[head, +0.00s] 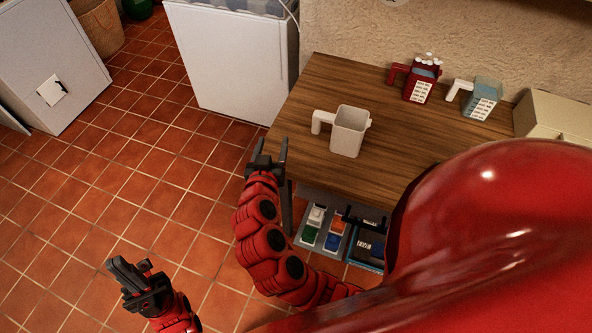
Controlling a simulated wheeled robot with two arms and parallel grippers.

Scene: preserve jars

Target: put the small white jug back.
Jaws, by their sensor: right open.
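The small white jug (350,132) stands upright on the wooden table (395,133), near its left side. Its blocky handle points left in the head view. My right gripper (268,152) is open and empty at the table's left edge, to the left of the jug and a little lower in the picture. It is apart from the jug. My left gripper (138,278) is low over the tiled floor, far from the table, with nothing visible in it. Its jaw gap is not clear from this angle.
A red jug-like container (422,82) and a blue-grey one (482,98) stand at the table's back. A beige box (552,118) is at the right. Below, trays (325,228) hold coloured items. A white cabinet (237,62) stands behind. Floor at left is open.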

